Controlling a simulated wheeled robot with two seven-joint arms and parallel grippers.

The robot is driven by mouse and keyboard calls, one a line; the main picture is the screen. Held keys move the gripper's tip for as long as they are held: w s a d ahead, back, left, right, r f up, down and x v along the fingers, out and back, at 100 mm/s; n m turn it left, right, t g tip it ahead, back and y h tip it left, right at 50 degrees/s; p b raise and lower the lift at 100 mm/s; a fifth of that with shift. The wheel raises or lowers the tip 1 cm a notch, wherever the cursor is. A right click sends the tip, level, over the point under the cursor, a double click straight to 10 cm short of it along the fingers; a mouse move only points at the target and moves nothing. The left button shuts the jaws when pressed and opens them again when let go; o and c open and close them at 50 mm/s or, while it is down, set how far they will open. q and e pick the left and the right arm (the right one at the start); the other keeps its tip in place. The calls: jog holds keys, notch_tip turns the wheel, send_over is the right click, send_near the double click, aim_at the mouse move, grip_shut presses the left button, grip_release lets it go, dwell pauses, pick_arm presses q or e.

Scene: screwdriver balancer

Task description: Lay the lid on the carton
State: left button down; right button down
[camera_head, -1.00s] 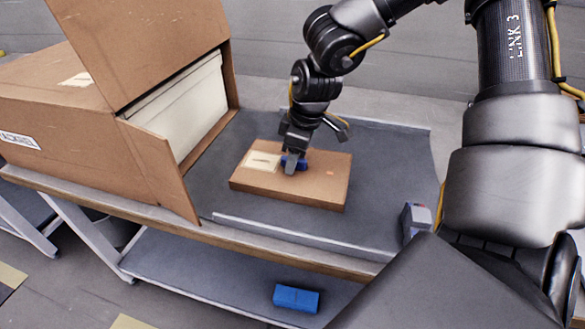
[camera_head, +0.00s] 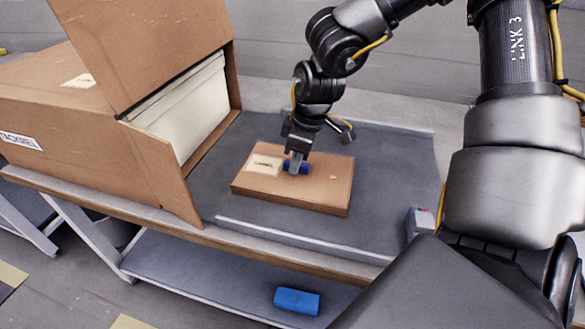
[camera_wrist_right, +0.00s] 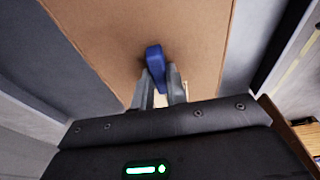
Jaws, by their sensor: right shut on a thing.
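The lid (camera_head: 325,183) is a flat brown cardboard piece with a pale label and a blue knob (camera_head: 302,167). It lies on the grey table top, right of the carton (camera_head: 150,165). The carton is a large brown box with raised flaps and a pale white thing (camera_head: 185,105) inside. My right gripper (camera_head: 295,163) reaches down from above and is shut on the blue knob. In the right wrist view the knob (camera_wrist_right: 155,62) stands up between the two fingers, over the brown lid face (camera_wrist_right: 110,35). My left gripper is not in view.
The grey table top (camera_head: 385,165) has a low rim (camera_head: 290,236) along its front. A small grey device (camera_head: 417,222) stands at the front right edge. A blue block (camera_head: 297,301) lies on the lower shelf. Bare table surrounds the lid.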

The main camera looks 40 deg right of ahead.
jog(key=shift+d+r, duration=0.15)
jog(key=shift+r, duration=0.3)
jog(key=shift+w+r+p, duration=0.1)
jog(key=shift+r+p, duration=1.35)
jog(key=shift+r, duration=1.05)
jog(key=shift+f, duration=0.15)
jog(key=shift+f+b, duration=1.55)
jog(key=shift+f, duration=1.15)
